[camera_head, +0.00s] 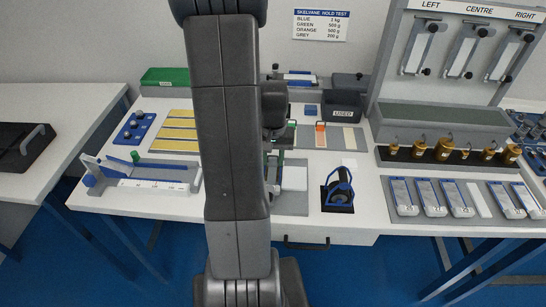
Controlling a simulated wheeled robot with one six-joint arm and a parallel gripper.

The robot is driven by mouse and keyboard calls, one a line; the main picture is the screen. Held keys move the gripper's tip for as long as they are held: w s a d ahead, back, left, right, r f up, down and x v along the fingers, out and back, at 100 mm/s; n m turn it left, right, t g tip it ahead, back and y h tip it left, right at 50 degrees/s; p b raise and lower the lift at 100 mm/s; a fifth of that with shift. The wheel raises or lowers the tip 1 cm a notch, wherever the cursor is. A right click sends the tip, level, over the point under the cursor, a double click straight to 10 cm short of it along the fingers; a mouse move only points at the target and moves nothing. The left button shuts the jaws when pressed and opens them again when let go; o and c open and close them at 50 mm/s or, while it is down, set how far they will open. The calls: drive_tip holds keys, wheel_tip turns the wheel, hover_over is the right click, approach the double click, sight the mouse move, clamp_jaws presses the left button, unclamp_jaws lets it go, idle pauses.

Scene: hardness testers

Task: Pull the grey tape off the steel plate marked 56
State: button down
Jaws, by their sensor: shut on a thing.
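My arm stands upright across the middle of the view and hides much of the bench behind it. My gripper (273,178) shows only in part at the arm's right edge, low over the bench. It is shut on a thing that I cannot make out. A pale flat plate (295,178) lies on a grey mat (292,204) just right of the gripper. I cannot read a 56 on any plate, and I cannot pick out the grey tape for certain.
A black stand with a blue handle (338,190) is to the right. Several blue-and-grey plates (430,198) lie along the front right, below brass weights (443,149). A white ruler fixture (140,185) and yellow strips (178,132) are left. A sign (321,25) lists hold-test weights.

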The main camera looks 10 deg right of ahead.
drive_tip(key=shift+r+p, duration=1.95)
drive_tip(key=shift+r, duration=0.6)
